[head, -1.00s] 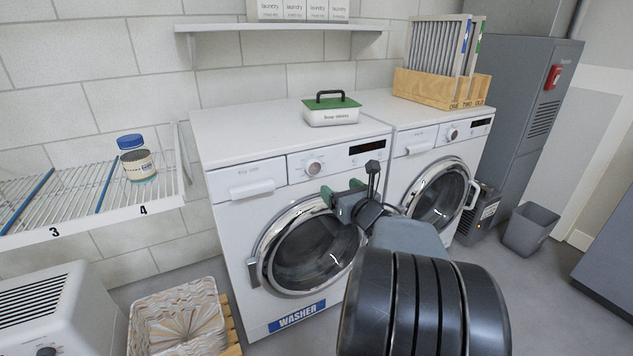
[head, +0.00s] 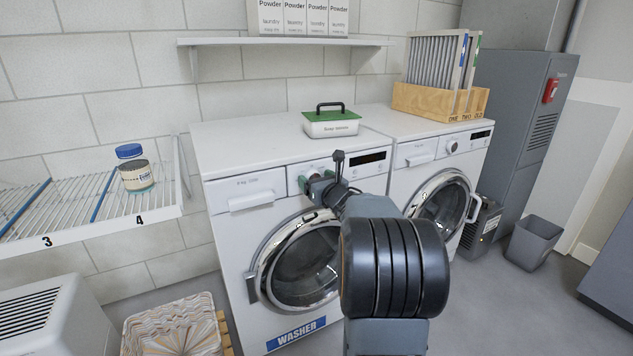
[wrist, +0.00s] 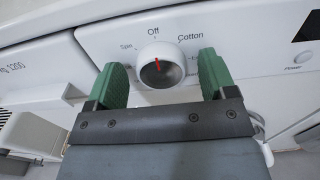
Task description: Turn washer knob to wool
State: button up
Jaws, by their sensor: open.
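The washer (head: 232,262) is a white front-loader with a round glass door and a blue WASHER label. In the wrist view its knob (wrist: 161,66) is a round white dial with a red mark pointing up, close to "Off". "Cotton" is printed to its right and a partly readable word to its left; I cannot see a wool label. My gripper (wrist: 163,80) is open, its green fingers on either side of the knob with gaps showing. In the head view my gripper (head: 318,183) is at the control panel and hides most of the knob.
A second front-loader (head: 410,178) stands to the right. A green-lidded box (head: 331,127) sits on the washer top. A wire shelf (head: 95,205) with a blue-capped jar (head: 136,172) is at left. A basket (head: 172,325) stands on the floor left of the washer.

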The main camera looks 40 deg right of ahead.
jog(key=shift+c, duration=0.2)
jog(key=c, duration=0.8)
jog(key=shift+c, duration=0.2)
